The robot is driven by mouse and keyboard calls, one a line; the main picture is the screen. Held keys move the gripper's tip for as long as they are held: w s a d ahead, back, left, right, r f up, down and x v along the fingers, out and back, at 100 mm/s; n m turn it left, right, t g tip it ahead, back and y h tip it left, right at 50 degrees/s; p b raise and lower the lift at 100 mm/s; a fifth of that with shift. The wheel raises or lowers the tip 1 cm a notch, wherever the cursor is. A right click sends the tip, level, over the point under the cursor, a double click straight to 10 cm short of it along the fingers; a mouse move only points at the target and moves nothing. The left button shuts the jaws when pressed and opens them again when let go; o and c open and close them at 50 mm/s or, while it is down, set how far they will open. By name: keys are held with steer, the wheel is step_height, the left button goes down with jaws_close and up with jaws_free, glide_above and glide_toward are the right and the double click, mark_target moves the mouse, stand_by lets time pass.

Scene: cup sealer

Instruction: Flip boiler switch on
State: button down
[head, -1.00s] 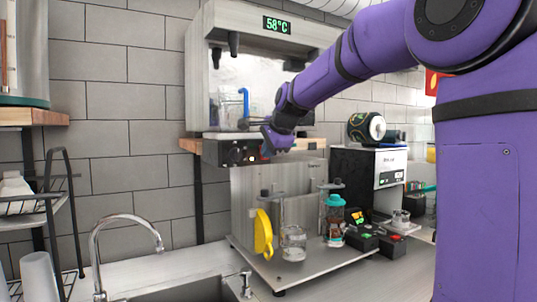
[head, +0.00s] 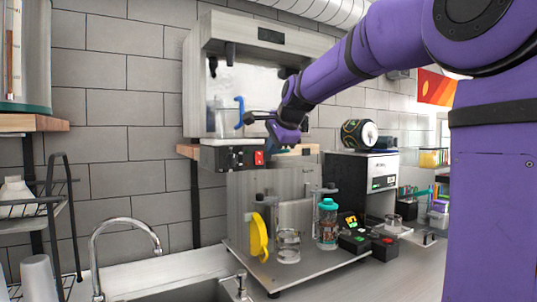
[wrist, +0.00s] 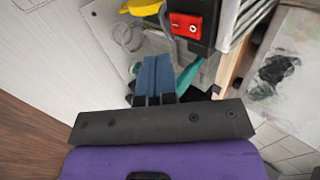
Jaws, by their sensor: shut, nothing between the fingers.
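The boiler (head: 222,38) is a large steel box on the wall shelf, with a dark display (head: 271,35) on its top front. Below it is a black control panel (head: 230,158) with a bright red switch (head: 259,158) at its right part. The red switch also shows in the wrist view (wrist: 187,26), with a white mark on its face. My gripper (head: 275,148) is just right of the switch. In the wrist view its blue fingers (wrist: 153,75) are together and empty, below and left of the switch, apparently apart from it.
The wooden shelf edge (head: 188,151) runs behind the panel. Below stand a yellow handle (head: 259,238), a glass cup (head: 288,246) and a teal-capped bottle (head: 327,224). A faucet (head: 125,220) stands at front left.

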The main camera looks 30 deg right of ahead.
mark_target(263, 159)
steer(key=v, duration=0.7)
steer(key=shift+s+r, duration=0.2)
steer(key=shift+s+a+f, duration=0.1)
steer(key=shift+s+f, duration=0.05)
steer(key=shift+f, duration=0.75)
steer(key=shift+w+r+x, duration=0.3)
steer(key=shift+x, duration=1.85)
steer(key=shift+w+r+x, duration=0.3)
steer(key=shift+w+x, duration=0.05)
steer(key=shift+x, duration=1.85)
steer(key=shift+w+r+x, duration=0.3)
steer(key=shift+x, duration=1.85)
